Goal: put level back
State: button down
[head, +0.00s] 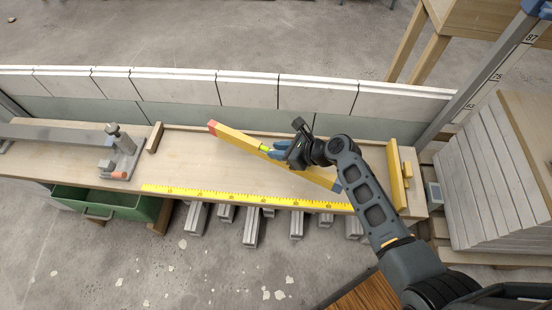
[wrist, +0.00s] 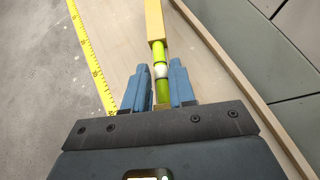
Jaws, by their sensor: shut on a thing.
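The level (head: 235,138) is a long yellow bar with a red end cap at its far left end. It lies slanted over the wooden bench, from upper left to lower right. My gripper (head: 275,150) is shut on it around the green vial near its middle. In the wrist view, the blue fingers of my gripper (wrist: 160,90) stand on both sides of the level, and the yellow body (wrist: 154,22) runs ahead from the bright green vial. Whether the level touches the bench top or hangs just above it, I cannot tell. My wrist and arm hide part of its right half.
A yellow measuring tape strip (head: 240,197) runs along the front edge of the bench (head: 190,165). A grey clamp-like fixture (head: 118,155) stands at left, by a wooden block (head: 155,137). A yellow upright piece (head: 395,175) stands at the right end. Concrete blocks (head: 245,92) line the back.

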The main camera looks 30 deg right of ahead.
aim_at(266, 159)
jog(key=shift+w+a+f, duration=0.2)
jog(key=shift+a+f, duration=0.1)
jog(key=shift+a, duration=0.1)
jog(key=shift+f+b, duration=0.8)
jog(key=shift+f, duration=1.1)
jog(key=shift+f, duration=0.1)
jog(key=c, duration=0.9)
grip_release()
jog(key=shift+c, duration=0.2)
